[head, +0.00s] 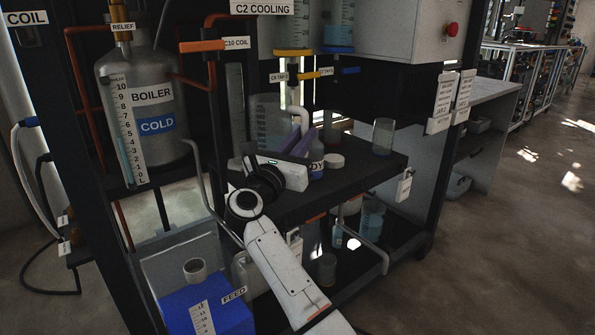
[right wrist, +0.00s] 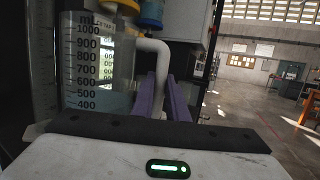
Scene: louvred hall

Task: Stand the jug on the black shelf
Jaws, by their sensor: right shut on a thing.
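The jug (head: 268,112) is clear, with measuring marks and a thick white handle. It appears upright over the left part of the black shelf (head: 372,166). My right gripper (head: 304,141) has purple fingers and is shut on the jug's handle. In the right wrist view the fingers (right wrist: 163,88) lie on both sides of the handle, with the jug (right wrist: 108,72) to their left. The jug's base is hidden behind my gripper, so I cannot tell whether it touches the shelf. My left gripper is not in view.
A bottle (head: 317,166), a white lid-like piece (head: 334,161) and a clear beaker (head: 383,136) stand on the black shelf. Taps (head: 318,74) hang above. The grey boiler (head: 150,90) is at left. The shelf's front right is clear.

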